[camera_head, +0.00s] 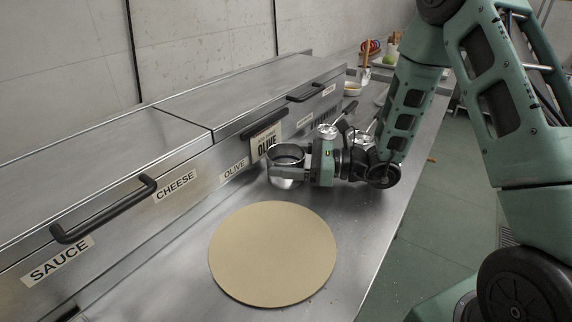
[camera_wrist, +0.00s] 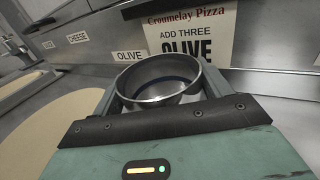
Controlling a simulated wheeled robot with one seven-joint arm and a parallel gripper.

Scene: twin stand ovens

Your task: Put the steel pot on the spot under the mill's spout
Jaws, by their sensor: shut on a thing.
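The steel pot (camera_head: 287,155) is a small round open-topped vessel, upright over the counter in front of the olive label. My gripper (camera_head: 290,171) is shut on it, with fingers on either side. In the wrist view the pot (camera_wrist: 158,80) sits between the two fingers of my gripper (camera_wrist: 160,98), and its inside looks empty. I cannot tell whether its base touches the counter. The mill and its spout are not clearly visible; a metal-topped item (camera_head: 327,131) shows partly behind my gripper.
A round tan board (camera_head: 272,254) lies on the steel counter (camera_head: 350,235) in front. Lidded steel bins labelled sauce, cheese and olive line the left, with black handles (camera_head: 110,208). An olive card (camera_head: 266,140) leans behind the pot. Bowls and utensils stand at the far end.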

